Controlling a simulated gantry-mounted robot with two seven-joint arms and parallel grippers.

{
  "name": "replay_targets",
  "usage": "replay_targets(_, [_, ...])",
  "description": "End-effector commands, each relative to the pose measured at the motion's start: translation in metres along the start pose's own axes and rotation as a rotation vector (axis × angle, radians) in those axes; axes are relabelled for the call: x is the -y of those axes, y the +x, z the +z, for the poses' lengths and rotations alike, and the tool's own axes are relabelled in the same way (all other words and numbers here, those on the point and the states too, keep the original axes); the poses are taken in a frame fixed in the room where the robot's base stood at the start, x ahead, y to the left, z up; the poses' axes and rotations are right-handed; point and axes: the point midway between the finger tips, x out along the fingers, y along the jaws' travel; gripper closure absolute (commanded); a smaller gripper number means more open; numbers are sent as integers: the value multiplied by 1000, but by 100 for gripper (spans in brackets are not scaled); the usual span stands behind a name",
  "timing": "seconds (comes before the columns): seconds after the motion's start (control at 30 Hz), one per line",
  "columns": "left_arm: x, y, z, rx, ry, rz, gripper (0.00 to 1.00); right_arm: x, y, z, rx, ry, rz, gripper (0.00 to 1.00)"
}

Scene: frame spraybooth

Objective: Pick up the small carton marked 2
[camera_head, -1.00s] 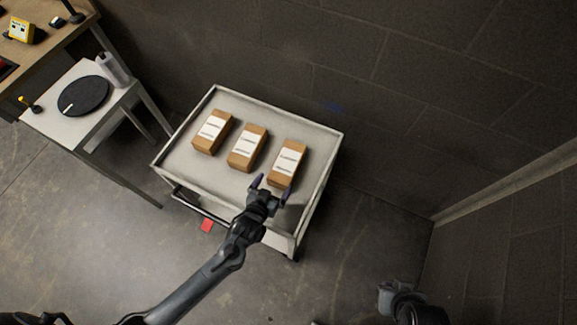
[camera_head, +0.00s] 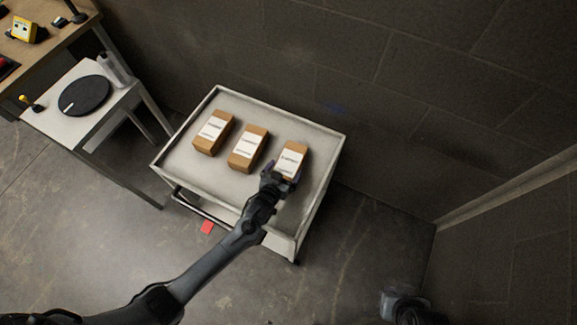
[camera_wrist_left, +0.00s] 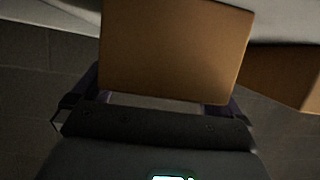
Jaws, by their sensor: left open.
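Three brown cartons with white labels stand in a row on a grey cart (camera_head: 185,184): a left carton (camera_head: 213,132), a middle carton (camera_head: 248,148) and a right carton (camera_head: 290,160). The label print is too small to tell which is marked 2. My left gripper (camera_head: 278,179) is open at the near end of the right carton and hides part of that end. In the left wrist view, a carton's plain brown face (camera_wrist_left: 175,50) fills the space before the gripper (camera_wrist_left: 168,100), with a finger near each side. I cannot tell whether they touch it. Part of my right arm shows at bottom right.
The cart has a raised rim and bare room at its left front and right. A white side table (camera_head: 60,122) with a black disc (camera_head: 84,95) stands at left. A block wall rises behind the cart. A red piece (camera_head: 207,227) lies below the cart's front edge.

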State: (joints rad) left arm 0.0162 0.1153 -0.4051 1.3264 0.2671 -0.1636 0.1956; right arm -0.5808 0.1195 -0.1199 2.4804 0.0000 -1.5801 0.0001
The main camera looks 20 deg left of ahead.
Motion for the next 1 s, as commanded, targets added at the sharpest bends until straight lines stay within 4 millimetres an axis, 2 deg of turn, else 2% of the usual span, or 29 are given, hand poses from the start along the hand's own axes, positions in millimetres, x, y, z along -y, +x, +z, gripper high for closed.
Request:
replay_targets(0.1, [0,0,0,0,0,0,0,1,0,0,0,3,-2,100])
replay_targets(0.13, [0,0,0,-1,0,0,3,1,0,0,0,3,-3,100])
replay_targets(0.47, [0,0,-1,-1,1,0,54,1,0,0,-1,4,-3,100])
replay_targets(0.77, [0,-1,-4,-5,0,0,55,0,-1,0,0,-2,1,100])
replay_targets(1.0, [0,-6,-17,-6,0,1,55,-2,-4,-1,1,-6,4,100])
